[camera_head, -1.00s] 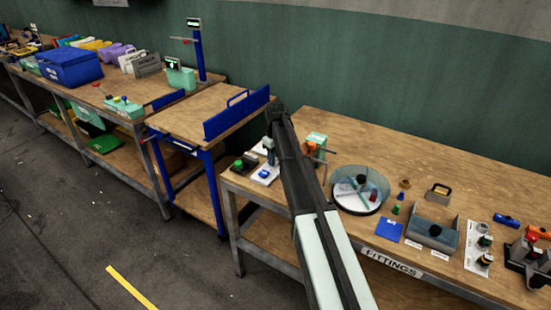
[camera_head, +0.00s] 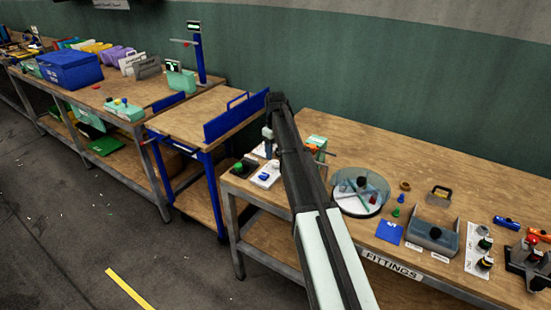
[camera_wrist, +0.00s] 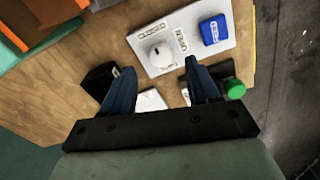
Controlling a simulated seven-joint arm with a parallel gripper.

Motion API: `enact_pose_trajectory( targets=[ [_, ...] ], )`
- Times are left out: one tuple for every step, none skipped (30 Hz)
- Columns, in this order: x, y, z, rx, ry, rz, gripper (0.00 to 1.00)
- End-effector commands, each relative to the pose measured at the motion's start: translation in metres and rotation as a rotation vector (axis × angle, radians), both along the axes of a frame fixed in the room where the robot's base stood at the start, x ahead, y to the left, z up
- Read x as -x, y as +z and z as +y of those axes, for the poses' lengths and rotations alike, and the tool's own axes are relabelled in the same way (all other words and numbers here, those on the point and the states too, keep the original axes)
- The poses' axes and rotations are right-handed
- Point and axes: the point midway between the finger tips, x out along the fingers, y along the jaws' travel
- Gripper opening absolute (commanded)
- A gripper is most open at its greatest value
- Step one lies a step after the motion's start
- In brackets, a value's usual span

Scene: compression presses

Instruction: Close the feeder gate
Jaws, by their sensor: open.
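A white panel (camera_wrist: 182,40) lies on the wooden bench, with a round white knob (camera_wrist: 159,54) and labels reading CLOSED and OPEN beside it. A small dark mark shows on the knob; I cannot tell which label it points at. A blue FEED button (camera_wrist: 214,30) sits on the same panel. In the head view the panel (camera_head: 263,174) is at the bench's left end. My gripper (camera_wrist: 160,84) is open, its two blue fingers apart, with the knob beyond the gap between the tips. Nothing is between the fingers.
A green button (camera_wrist: 234,90) on a dark base stands right of the fingers. A black block (camera_wrist: 100,82) is at the left. A round clear-walled feeder bowl (camera_head: 360,190) stands right of my arm. The bench edge drops to the floor at the wrist view's right.

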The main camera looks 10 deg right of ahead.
Motion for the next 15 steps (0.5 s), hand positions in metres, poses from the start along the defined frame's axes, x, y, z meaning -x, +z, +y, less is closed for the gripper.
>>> enact_pose_trajectory(
  targets=[
    [-0.001, 0.011, 0.000, 0.001, 0.000, -0.003, 0.60],
    [-0.001, 0.018, 0.000, 0.001, 0.000, -0.003, 0.60],
    [-0.001, 0.025, 0.000, 0.000, 0.000, -0.002, 0.60],
    [-0.001, 0.031, 0.000, 0.000, 0.000, -0.002, 0.60],
    [-0.001, 0.036, 0.000, 0.000, 0.000, -0.002, 0.60],
    [-0.001, 0.044, 0.000, 0.000, 0.000, -0.002, 0.60],
    [-0.001, 0.049, 0.000, 0.000, 0.000, -0.002, 0.60],
    [-0.001, 0.054, 0.000, 0.000, 0.000, -0.001, 0.60],
    [-0.001, 0.060, 0.000, 0.000, 0.000, -0.002, 0.60],
    [-0.001, 0.064, 0.000, 0.000, 0.000, -0.002, 0.60],
    [-0.001, 0.068, 0.000, 0.000, 0.000, -0.002, 0.60],
    [-0.001, 0.072, 0.000, 0.000, 0.000, -0.001, 0.60],
    [-0.001, 0.075, 0.000, -0.001, 0.000, -0.001, 0.60],
    [-0.001, 0.078, 0.000, 0.000, 0.000, 0.000, 0.60],
    [-0.001, 0.081, 0.000, 0.000, 0.000, 0.000, 0.60]
  ],
)
